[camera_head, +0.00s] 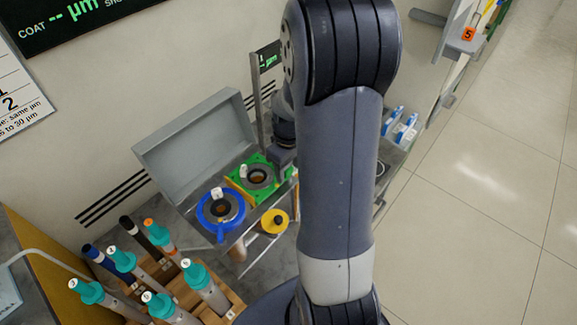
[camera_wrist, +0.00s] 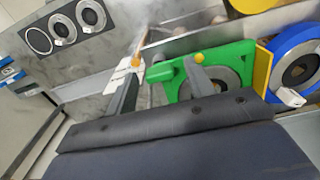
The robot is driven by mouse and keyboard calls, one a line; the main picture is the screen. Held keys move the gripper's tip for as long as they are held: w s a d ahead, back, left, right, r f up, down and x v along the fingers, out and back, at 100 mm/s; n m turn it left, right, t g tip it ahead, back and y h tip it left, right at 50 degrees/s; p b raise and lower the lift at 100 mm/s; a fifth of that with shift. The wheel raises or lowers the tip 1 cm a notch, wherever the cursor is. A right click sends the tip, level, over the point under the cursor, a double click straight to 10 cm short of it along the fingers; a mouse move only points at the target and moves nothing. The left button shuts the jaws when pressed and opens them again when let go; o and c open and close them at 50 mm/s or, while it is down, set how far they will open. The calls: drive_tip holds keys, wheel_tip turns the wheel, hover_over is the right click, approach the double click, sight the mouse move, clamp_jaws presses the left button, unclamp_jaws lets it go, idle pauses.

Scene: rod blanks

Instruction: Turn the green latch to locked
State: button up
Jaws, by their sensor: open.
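In the wrist view, a green latch bar (camera_wrist: 160,72) sticks out from the left of the green frame (camera_wrist: 236,55). In the head view, my gripper (camera_head: 282,160) is at the fixture's right edge, and my arm hides part of that area.
A blue ring fixture (camera_head: 220,225) stands left of the green one; a yellow disc (camera_head: 274,221) is in front. A grey lid (camera_head: 190,135) stands open behind. Several teal-capped tubes (camera_head: 122,258) stand in a wooden rack at lower left. The floor at right is clear.

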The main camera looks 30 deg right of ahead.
drive_tip(key=shift+c, duration=0.2)
drive_tip(key=c, duration=0.9)
drive_tip(key=shift+c, duration=0.2)
drive_tip(key=m, duration=0.4)
drive_tip(key=shift+m, duration=0.4)
drive_tip(key=shift+m+p, duration=0.35)
drive_tip(key=shift+m, duration=2.15)
